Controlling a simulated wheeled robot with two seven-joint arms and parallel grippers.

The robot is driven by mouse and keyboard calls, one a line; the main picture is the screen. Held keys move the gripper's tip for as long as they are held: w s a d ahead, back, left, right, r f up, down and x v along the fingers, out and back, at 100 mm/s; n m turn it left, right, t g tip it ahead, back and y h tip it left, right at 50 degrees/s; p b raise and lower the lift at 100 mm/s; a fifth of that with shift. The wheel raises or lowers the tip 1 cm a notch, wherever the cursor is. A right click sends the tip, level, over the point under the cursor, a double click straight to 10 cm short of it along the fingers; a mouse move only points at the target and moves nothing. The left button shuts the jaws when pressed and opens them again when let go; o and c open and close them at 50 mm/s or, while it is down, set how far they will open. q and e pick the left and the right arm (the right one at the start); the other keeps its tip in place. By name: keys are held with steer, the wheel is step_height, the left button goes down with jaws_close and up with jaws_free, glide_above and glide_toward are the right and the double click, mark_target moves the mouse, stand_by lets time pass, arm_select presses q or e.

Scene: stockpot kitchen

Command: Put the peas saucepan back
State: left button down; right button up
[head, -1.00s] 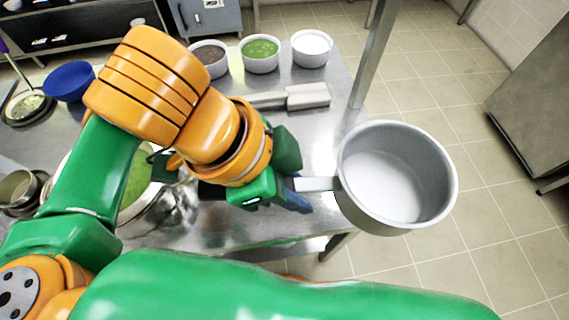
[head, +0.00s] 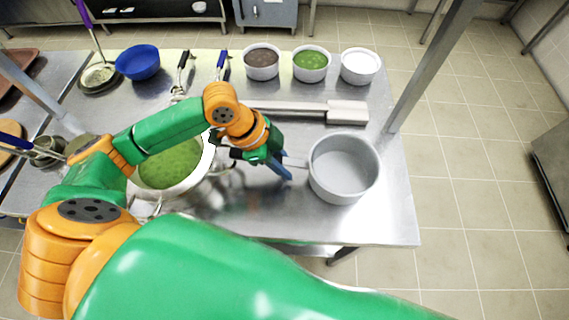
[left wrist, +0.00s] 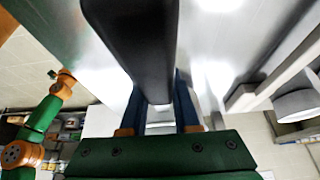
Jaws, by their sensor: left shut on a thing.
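The grey saucepan (head: 343,170) is upright and looks empty, over the right part of the steel table. My left gripper (head: 280,168) is shut on its handle, left of the pan's body. The dark handle (left wrist: 140,40) runs between the blue fingers in the left wrist view. I cannot tell whether the pan's base touches the table. A large pot of green soup (head: 168,168) stands to the left, partly hidden by my left arm.
Three white bowls, with brown (head: 262,58), green (head: 311,60) and white contents (head: 360,66), line the back edge. A flat-bladed tool (head: 345,112) lies behind the saucepan. A blue bowl (head: 138,62) stands back left. A table post (head: 420,65) rises at right. Front-right table is clear.

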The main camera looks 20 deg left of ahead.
arm_select(q)
steer(key=shift+f, duration=0.5)
steer(key=c, duration=0.6)
jaws_free()
steer(key=shift+c, duration=0.2)
steer(key=v, duration=1.2)
steer(key=shift+s+p, duration=0.1)
steer(key=shift+p, duration=0.2)
